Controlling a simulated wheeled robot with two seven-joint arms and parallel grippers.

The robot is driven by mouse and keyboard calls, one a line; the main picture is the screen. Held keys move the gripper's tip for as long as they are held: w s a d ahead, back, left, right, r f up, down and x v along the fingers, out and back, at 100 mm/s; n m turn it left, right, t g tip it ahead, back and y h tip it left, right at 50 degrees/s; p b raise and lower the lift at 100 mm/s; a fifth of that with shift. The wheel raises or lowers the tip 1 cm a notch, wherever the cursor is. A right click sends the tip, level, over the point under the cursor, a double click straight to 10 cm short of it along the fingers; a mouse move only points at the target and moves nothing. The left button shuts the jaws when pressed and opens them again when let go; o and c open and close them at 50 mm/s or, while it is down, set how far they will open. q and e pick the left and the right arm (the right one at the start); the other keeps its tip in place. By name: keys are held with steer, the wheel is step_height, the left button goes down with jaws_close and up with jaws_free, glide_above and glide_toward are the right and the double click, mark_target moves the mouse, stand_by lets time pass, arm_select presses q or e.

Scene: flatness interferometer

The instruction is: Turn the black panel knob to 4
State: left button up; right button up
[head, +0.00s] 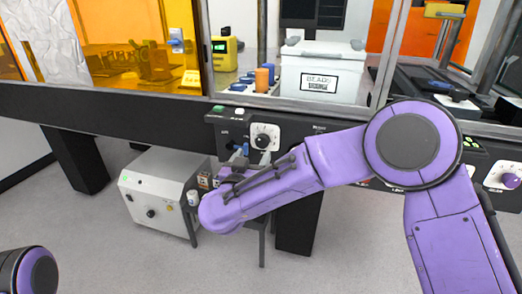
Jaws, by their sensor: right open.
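The black panel knob (262,141) sits on a white square dial plate (270,130) on the front of the dark bench panel. The dial's marks are too small to read, so I cannot tell its setting. My right arm reaches across from the right, and its purple forearm covers part of the panel. My right gripper (240,155) is open, just below and left of the knob, and seems apart from it. The wrist partly hides its fingers. Of my left arm only a rounded purple part shows at the lower left; its gripper is out of view.
A purple knob (511,181) is on the panel at the far right. A grey box with a black knob (158,195) stands on the floor below the bench. Above the panel are a white lidded box (318,62) and a yellow device (223,50).

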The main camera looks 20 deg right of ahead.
mark_target(261, 142)
steer(key=x, duration=0.9)
steer(key=shift+f, duration=0.1)
steer(key=c, duration=1)
